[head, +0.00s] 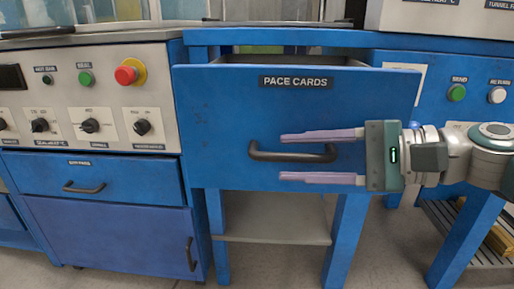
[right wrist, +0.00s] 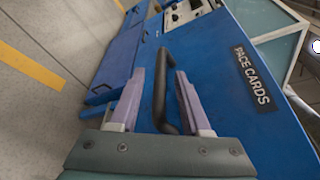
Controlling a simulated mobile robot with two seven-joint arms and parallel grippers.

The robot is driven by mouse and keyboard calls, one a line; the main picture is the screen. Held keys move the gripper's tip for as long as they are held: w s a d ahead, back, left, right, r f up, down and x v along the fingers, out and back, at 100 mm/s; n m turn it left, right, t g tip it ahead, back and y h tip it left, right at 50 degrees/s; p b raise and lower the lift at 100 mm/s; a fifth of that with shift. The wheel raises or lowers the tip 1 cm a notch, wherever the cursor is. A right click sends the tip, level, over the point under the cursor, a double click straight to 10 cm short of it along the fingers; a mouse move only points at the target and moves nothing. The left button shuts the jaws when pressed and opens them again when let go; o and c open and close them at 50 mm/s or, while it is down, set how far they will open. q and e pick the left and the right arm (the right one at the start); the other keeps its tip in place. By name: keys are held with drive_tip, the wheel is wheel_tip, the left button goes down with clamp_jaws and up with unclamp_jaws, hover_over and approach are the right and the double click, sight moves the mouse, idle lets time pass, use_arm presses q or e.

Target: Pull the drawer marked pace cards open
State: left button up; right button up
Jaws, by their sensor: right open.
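The blue drawer marked PACE CARDS (head: 228,115) stands out from its bench frame in the head view, with a strip of its inside showing behind the top edge of its front. Its dark bar handle (head: 270,155) runs across the front below the label. My right gripper (head: 283,157) comes in from the right, its two pale purple fingers apart, one above and one below the handle. In the right wrist view the handle (right wrist: 161,88) lies between the open fingers; I cannot tell whether either touches it. My left gripper is not in view.
A control panel with a red stop button (head: 130,72) and knobs stands at left, above a smaller blue drawer (head: 120,178). Green and white buttons (head: 456,93) sit at right. A grey shelf (head: 270,226) lies under the drawer, between blue legs.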

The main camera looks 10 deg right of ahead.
drive_tip(key=shift+s+d+r, duration=0.1)
drive_tip(key=shift+s+d, duration=0.1)
drive_tip(key=shift+d, duration=0.1)
drive_tip(key=p+v, duration=0.2)
drive_tip(key=v, duration=0.7)
drive_tip(key=shift+s, duration=0.1)
